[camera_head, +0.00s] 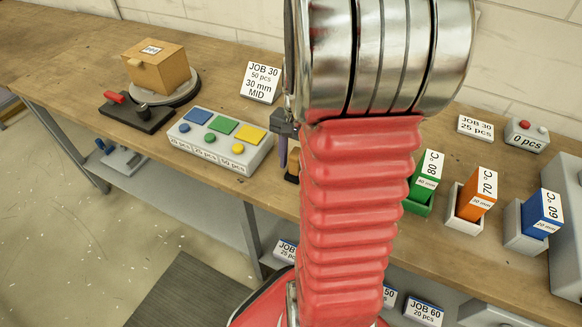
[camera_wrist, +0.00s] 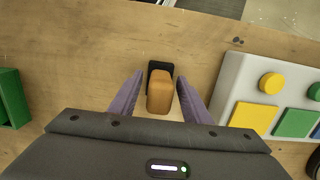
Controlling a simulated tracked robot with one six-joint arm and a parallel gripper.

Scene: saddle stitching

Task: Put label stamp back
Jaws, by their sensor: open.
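The label stamp, seen as a wooden orange-brown block (camera_wrist: 159,98), stands over the bench between my fingers in the wrist view. A black piece (camera_wrist: 160,67) shows at its far end; I cannot tell whether it is the stamp's base or a holder. My gripper (camera_wrist: 160,76) is open, its purple fingers on both sides of the block with a gap at each side. In the head view my gripper (camera_head: 284,148) is mostly hidden behind my red arm. Only a small brown and black part of the stamp (camera_head: 292,168) shows there.
A grey panel (camera_head: 221,141) with coloured buttons stands left of my gripper. A cardboard box (camera_head: 158,69) sits on a round stand at far left. Green (camera_head: 420,192), orange (camera_head: 476,196) and blue (camera_head: 541,216) blocks stand in holders at right. A JOB 30 card (camera_head: 262,82) stands behind.

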